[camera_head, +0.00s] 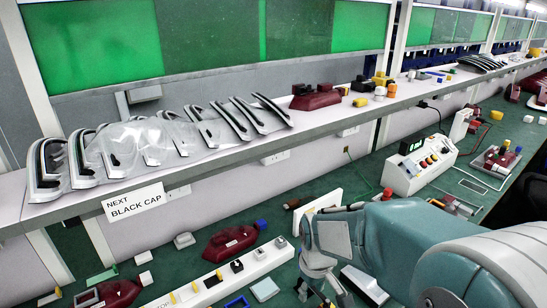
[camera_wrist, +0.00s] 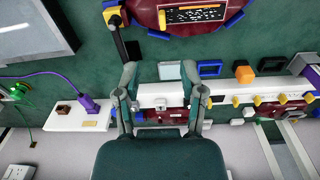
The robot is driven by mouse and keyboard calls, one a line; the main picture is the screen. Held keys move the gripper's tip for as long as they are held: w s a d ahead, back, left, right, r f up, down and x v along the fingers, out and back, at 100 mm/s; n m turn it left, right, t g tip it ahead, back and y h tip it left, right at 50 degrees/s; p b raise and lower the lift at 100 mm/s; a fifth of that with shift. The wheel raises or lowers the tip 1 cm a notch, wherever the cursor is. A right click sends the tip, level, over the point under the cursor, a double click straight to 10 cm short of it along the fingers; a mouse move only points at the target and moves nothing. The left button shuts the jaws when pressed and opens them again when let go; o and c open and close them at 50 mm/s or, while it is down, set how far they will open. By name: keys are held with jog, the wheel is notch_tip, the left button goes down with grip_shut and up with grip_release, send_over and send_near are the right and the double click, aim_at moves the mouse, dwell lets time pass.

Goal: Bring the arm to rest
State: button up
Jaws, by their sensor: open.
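My teal arm (camera_head: 405,235) reaches in from the lower right in the head view, above the green work surface. My gripper (camera_head: 320,290) hangs at its left end, partly cut by the bottom edge. In the wrist view my gripper (camera_wrist: 158,68) has its two fingers spread apart. No object is held between them. A small pale block (camera_wrist: 170,71) shows beyond the gap, with a white strip (camera_wrist: 222,90) carrying small parts behind the fingers.
A shelf (camera_head: 240,148) with curved lamp parts (camera_head: 150,140) and a "NEXT BLACK CAP" label (camera_head: 133,201) runs along the back. Dark red fixtures (camera_head: 231,243) lie on the green surface (camera_head: 180,265). A white control box (camera_head: 420,165) stands right of centre, behind my arm.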

jog(key=s+d+r+m+t, duration=0.2)
jog(key=s+r+m, duration=0.1)
jog(key=s+r, duration=0.4)
jog(key=s+d+r+m+t, duration=0.3)
jog(key=s+r, duration=0.4)
jog(key=shift+s+d+r, duration=0.2)
jog(key=shift+d, duration=0.15)
jog(key=shift+a, duration=0.1)
